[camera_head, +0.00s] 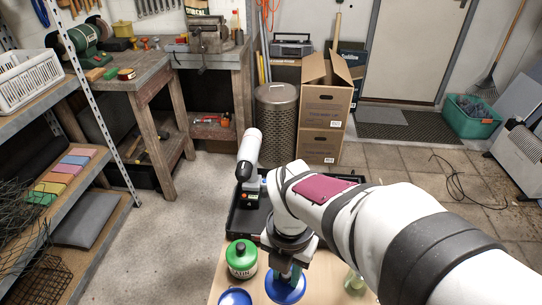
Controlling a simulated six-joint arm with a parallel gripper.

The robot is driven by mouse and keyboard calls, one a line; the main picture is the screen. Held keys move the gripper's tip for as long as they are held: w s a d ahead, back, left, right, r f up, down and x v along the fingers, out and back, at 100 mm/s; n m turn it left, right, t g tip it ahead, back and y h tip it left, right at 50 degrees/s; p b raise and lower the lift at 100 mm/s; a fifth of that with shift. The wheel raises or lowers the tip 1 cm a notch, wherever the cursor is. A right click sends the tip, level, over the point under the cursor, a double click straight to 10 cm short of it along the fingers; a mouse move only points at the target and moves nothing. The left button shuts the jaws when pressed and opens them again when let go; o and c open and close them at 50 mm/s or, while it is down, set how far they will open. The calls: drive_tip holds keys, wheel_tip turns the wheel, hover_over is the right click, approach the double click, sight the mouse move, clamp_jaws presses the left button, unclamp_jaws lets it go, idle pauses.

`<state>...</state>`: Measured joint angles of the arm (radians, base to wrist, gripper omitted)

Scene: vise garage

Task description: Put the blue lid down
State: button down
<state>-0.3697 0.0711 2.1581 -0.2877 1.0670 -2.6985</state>
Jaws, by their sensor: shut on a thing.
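My gripper (290,274) points down over the near part of the light wooden table (218,277). It is shut on a blue lid (284,292), a round blue piece right below the fingers. The wrist hides part of the grip, and I cannot tell whether the lid touches the table. A second round blue thing (235,298) is at the bottom edge of the view, left of the held lid and partly cut off.
A green and white can (242,262) stands left of my gripper. A black tray (240,222) with a few items lies behind it. A pale greenish object (354,281) stands to the right, partly hidden by my arm. Little bare tabletop shows.

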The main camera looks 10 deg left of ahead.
drive_tip(key=w+d+f+m, duration=0.2)
drive_tip(key=w+f, duration=0.2)
drive_tip(key=w, duration=0.2)
drive_tip(key=w+d+f+m, duration=0.2)
drive_tip(key=w+f+m, duration=0.1)
drive_tip(key=w+f, duration=0.15)
drive_tip(key=f, duration=0.6)
drive_tip(key=w+f, duration=0.1)
drive_tip(key=f, duration=0.2)
drive_tip(key=shift+a, duration=0.25)
drive_tip(key=shift+f, duration=0.1)
drive_tip(key=c, duration=0.6)
unclamp_jaws()
drive_tip(key=shift+c, duration=0.2)
